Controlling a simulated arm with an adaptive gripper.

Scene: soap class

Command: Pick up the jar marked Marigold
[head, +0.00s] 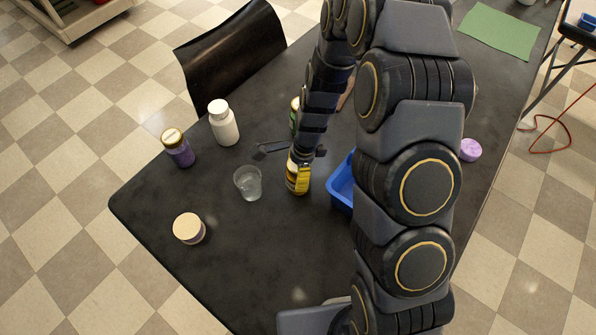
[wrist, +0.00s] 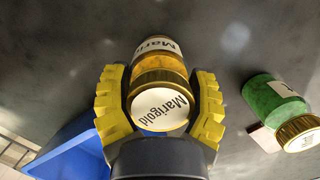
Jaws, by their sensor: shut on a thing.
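The Marigold jar (wrist: 159,108) has a gold cap with a white label reading "Marigold" and orange-yellow contents. My gripper (wrist: 160,95) has yellow ridged fingers on both sides of the jar and is shut on it. I cannot tell whether the jar touches the table.
A blue bin (head: 341,185) stands close on the right. A clear glass (head: 248,183), a white bottle (head: 223,124), a purple jar (head: 178,149) and a pale-lidded jar (head: 189,229) stand left.

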